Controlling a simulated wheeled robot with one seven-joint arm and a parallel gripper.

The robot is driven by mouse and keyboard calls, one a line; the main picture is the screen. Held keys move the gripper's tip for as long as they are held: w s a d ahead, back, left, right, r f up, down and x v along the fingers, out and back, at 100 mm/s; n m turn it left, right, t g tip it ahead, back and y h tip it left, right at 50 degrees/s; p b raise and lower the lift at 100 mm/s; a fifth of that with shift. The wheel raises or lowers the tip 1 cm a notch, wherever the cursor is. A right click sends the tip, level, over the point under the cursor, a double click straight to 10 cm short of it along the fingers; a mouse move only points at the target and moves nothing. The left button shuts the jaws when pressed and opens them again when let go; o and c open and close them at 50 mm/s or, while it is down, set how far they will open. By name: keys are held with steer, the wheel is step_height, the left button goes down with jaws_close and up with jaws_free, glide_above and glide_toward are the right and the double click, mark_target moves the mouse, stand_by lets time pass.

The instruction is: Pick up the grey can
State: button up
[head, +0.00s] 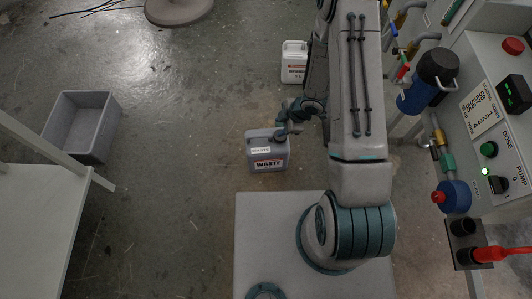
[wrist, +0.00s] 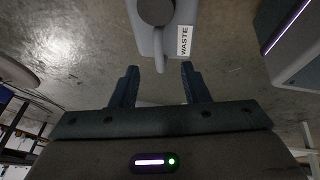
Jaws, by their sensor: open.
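The grey can (head: 268,160), with a dark cap and a "WASTE" label, stands upright on the floor just beyond my base in the head view. In the wrist view the can (wrist: 186,14) is at the top, with its grey handle part reaching down toward the gap between my fingertips. My gripper (wrist: 158,70) is open and empty, its two dark fingers spread. In the head view my gripper (head: 284,128) is at the can's upper right edge, partly hidden by my arm. I cannot tell whether the fingers touch the can.
A white jug (head: 294,62) stands on the floor beyond the can. A grey open bin (head: 66,98) and a white table (head: 40,225) are at the left. A control panel (head: 500,95) with bottles and valves lines the right. The floor left of the can is clear.

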mark_target(267, 134)
steer(key=b+x, duration=0.2)
steer(key=x, duration=0.4)
steer(key=shift+a+f, duration=0.1)
steer(key=shift+f, duration=0.15)
steer(key=shift+a+b+x, duration=0.2)
steer(key=shift+b+x, duration=1.35)
steer(key=shift+x, duration=1.35)
steer(key=shift+w+r, duration=0.15)
jaws_close()
